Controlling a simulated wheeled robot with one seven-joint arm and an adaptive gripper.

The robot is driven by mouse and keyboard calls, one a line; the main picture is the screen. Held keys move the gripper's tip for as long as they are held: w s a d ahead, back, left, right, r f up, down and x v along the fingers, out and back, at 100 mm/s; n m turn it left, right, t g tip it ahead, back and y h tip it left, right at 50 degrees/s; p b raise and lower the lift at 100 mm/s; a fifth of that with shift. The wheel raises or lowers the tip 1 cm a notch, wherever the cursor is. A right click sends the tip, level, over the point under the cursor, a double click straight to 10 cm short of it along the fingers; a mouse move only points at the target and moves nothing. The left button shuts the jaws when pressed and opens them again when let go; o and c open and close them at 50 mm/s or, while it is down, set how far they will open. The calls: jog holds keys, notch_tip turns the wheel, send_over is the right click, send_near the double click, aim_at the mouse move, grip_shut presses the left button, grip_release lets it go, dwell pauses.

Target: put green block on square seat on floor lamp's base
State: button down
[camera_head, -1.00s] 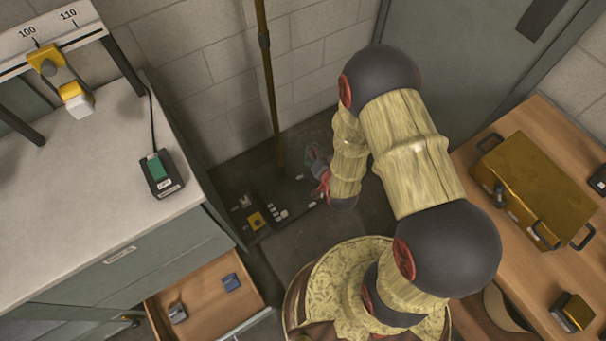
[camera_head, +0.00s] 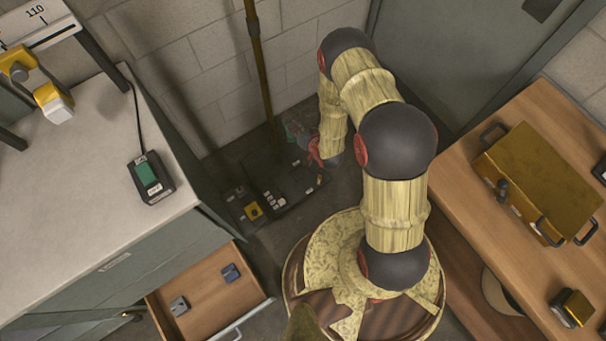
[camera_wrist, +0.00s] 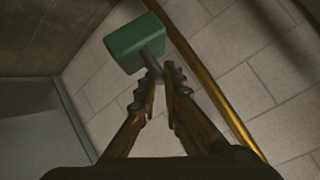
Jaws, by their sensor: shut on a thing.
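The green block (camera_wrist: 134,44) fills the upper middle of the wrist view, with a short grey stem below it. My gripper (camera_wrist: 161,78) is shut on that stem, and the block sticks out past the fingertips. In the head view my gripper (camera_head: 314,152) is by the lower pole, and the block (camera_head: 293,130) shows small and dim beside it. The floor lamp's base (camera_head: 288,184) is a dark plate on the floor with several small pale pieces on it. The block appears above the base, not resting on it. I cannot make out the square seat.
The lamp's brass pole (camera_head: 258,70) rises close to my gripper and crosses the wrist view right beside the block. A small yellow piece (camera_head: 253,211) lies left of the base. An open drawer (camera_head: 205,292) and the grey cabinet stand left; a wooden bench (camera_head: 455,215) stands right.

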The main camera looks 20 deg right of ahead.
aim_at(293, 136)
jog(key=shift+n+y, duration=0.7)
jog(key=f, duration=0.2)
jog(key=a+f, duration=0.1)
jog(key=f, duration=0.2)
jog(key=w+f, duration=0.1)
jog(key=f, duration=0.2)
jog(key=shift+a, duration=0.15)
jog(key=s+a+f+n+g+y, duration=0.15)
jog(key=s+f, duration=0.35)
jog(key=f, duration=0.7)
jog(key=s+a+f+n+g+y, duration=0.1)
jog(key=s+a+f+n+y, duration=0.3)
jog(key=f, duration=0.8)
jog(key=shift+w+d+f+m+h+b, duration=0.35)
jog(key=shift+w+d+f+b, duration=1.05)
jog(key=shift+d+f, duration=0.65)
jog(key=shift+w+d+f+m+h+b, duration=0.35)
jog(key=shift+w+d+f+b, duration=1.2)
jog(key=shift+f, duration=0.8)
jog(key=shift+w+d+f+m+h+b, duration=0.3)
jog(key=shift+w+d+f+b, duration=1)
jog(key=shift+d+f, duration=0.75)
jog(key=shift+s+a+f, duration=0.1)
jog(key=shift+a+f, duration=0.05)
jog(key=shift+f, duration=0.15)
jog(key=c, duration=1.9)
grip_release()
jog(key=shift+s, duration=0.1)
